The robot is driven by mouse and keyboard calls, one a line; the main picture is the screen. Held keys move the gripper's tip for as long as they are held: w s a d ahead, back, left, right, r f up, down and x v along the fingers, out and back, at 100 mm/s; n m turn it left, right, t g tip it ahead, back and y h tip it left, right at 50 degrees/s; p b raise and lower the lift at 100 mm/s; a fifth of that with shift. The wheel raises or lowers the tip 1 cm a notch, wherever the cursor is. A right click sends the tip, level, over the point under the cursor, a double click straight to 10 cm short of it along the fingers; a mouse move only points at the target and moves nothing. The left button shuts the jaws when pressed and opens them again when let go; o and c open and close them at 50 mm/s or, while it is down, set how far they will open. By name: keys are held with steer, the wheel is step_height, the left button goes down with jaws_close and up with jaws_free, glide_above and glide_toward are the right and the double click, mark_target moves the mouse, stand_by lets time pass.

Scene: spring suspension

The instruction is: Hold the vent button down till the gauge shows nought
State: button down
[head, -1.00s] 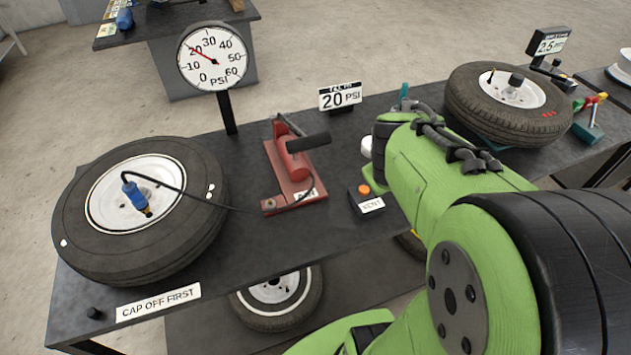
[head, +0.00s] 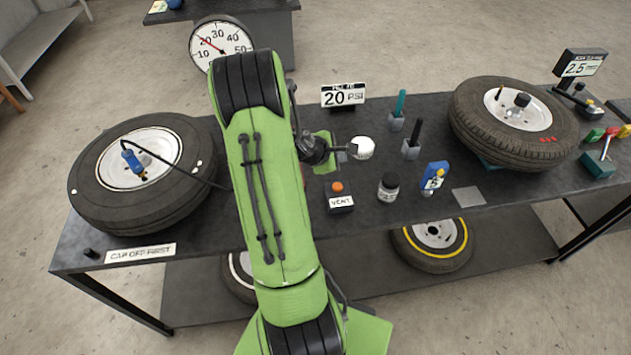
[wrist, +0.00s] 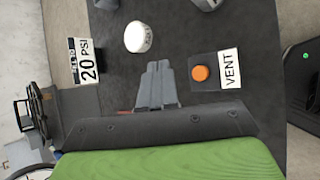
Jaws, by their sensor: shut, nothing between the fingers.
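The orange vent button (head: 337,187) sits on a small dark box with a "VENT" label, and it also shows in the wrist view (wrist: 200,73). My gripper (head: 347,152) is shut and empty above the bench. In the wrist view its closed fingertips (wrist: 158,66) lie to the left of the button, apart from it. The gauge (head: 220,42) has a red needle pointing near 20; its lower right is hidden by my arm. The sign (head: 344,96) reads 20 PSI. The tyre (head: 145,172) has a blue valve fitting and hose.
A white round object (head: 362,147) stands just beyond my gripper. My arm hides the red pump. Bench room in front of the button is clear.

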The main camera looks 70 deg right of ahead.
mark_target(336, 188)
steer(key=shift+f, duration=0.1)
step_height(336, 188, down, 9)
steer(key=b, duration=0.7)
stand_by(1.9)
steer(key=shift+f+b, duration=0.3)
steer(key=shift+b, duration=0.2)
steer(key=shift+f+b, duration=0.45)
steer(key=shift+f, duration=0.05)
stand_by(0.4)
steer(key=shift+a+r, duration=0.1)
stand_by(1.8)
steer(key=shift+r+p, duration=0.85)
steer(key=shift+r, duration=0.05)
